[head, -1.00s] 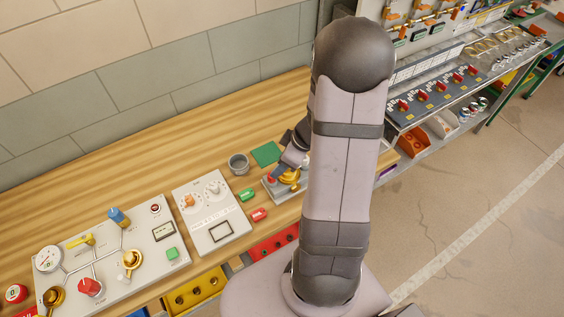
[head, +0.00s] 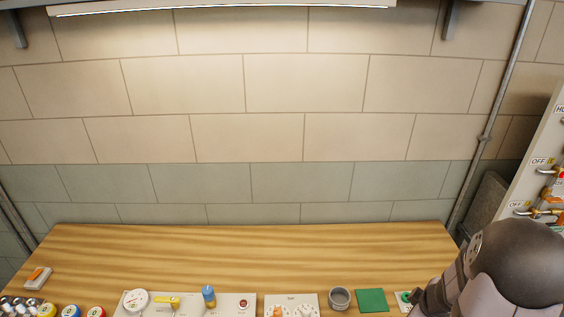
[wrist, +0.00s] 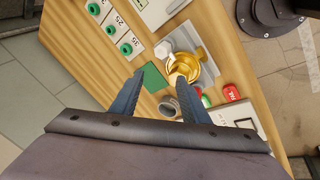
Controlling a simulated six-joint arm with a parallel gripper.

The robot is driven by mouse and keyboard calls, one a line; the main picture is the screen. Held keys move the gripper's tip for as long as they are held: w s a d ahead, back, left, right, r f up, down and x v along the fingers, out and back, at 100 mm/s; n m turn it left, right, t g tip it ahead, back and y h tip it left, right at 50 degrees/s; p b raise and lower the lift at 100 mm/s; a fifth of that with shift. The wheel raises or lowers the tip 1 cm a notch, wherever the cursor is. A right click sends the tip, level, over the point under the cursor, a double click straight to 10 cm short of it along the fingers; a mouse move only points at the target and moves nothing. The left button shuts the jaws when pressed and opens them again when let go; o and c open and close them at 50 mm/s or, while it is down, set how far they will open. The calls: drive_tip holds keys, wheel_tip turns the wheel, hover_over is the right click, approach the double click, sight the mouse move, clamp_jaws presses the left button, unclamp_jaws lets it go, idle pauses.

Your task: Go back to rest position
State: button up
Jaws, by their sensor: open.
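My gripper (wrist: 159,78) is open, its two dark blue-grey fingers spread apart in the wrist view. Nothing shows held between them. The fingers point over the wooden bench toward a brass valve (wrist: 184,68) on a grey plate. A green square (wrist: 151,78) lies by the left fingertip. A grey cup (wrist: 168,107) shows between the fingers, lower down. I cannot tell the height of the fingertips above the bench. In the head view my arm is at the lower right corner, and the fingers cannot be made out there.
In the head view the wooden bench top (head: 240,250) is bare at the back, against a block wall (head: 270,100). A grey cup (head: 339,299), a green square (head: 371,300) and a valve panel (head: 235,303) line its front. An upright panel (head: 540,190) stands at the right.

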drive_tip(key=s+d+m+g+h, duration=0.35)
drive_tip(key=s+d, duration=0.25)
drive_tip(key=s, duration=0.2)
drive_tip(key=s+a+m+g+y+b, duration=0.15)
drive_tip(key=s+a+m+g, duration=0.35)
drive_tip(key=s, duration=0.5)
drive_tip(key=w+a+t+y+b, duration=0.1)
drive_tip(key=a+b, duration=0.3)
drive_tip(key=a, duration=0.6)
drive_tip(key=w+a+f+t+y+b, duration=0.1)
drive_tip(key=w+a+t+b, duration=0.2)
drive_tip(key=a, duration=0.8)
drive_tip(key=shift+w+f+y+b, duration=0.25)
drive_tip(key=shift+w+y+b, duration=0.15)
drive_tip(key=shift+b, duration=0.1)
drive_tip(key=shift+c, duration=0.3)
